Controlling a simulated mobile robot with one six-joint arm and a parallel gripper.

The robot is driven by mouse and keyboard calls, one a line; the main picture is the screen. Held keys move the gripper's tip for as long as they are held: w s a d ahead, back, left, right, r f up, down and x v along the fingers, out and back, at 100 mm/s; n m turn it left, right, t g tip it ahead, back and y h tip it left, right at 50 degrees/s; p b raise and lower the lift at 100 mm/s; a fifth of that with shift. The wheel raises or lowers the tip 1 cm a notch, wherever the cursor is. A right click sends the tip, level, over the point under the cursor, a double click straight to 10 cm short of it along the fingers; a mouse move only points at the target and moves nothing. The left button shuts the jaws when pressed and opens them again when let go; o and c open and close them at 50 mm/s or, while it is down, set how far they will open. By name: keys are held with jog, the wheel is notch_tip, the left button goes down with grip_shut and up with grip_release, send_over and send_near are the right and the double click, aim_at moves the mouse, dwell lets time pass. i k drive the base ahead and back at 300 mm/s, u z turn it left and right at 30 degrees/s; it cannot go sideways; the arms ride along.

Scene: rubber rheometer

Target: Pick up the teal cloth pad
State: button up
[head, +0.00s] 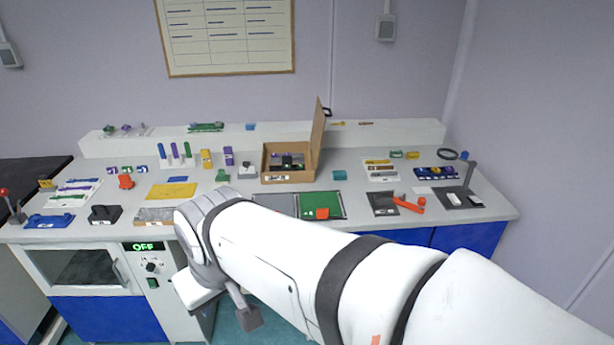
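A small teal pad (339,175) lies on the worktop, just right of the open cardboard box. I take it to be the cloth pad, but its texture is too small to tell. My white arm reaches from the lower right to the left across the front of the bench. My gripper (248,318) shows only as a dark grey part below the arm, in front of the bench and well away from the pad. The arm hides the rest of it, so I cannot tell whether it is open or shut.
The cardboard box (289,177) has a raised lid on its right side. A green mat (331,213) lies in front of the pad, and a white card (381,165) lies to its right. A machine with an OFF display (143,246) is at the left front.

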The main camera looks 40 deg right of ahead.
aim_at(336, 175)
jog(key=u, duration=0.25)
jog(key=k, duration=0.2)
jog(key=z, duration=1.5)
jog(key=i, duration=0.95)
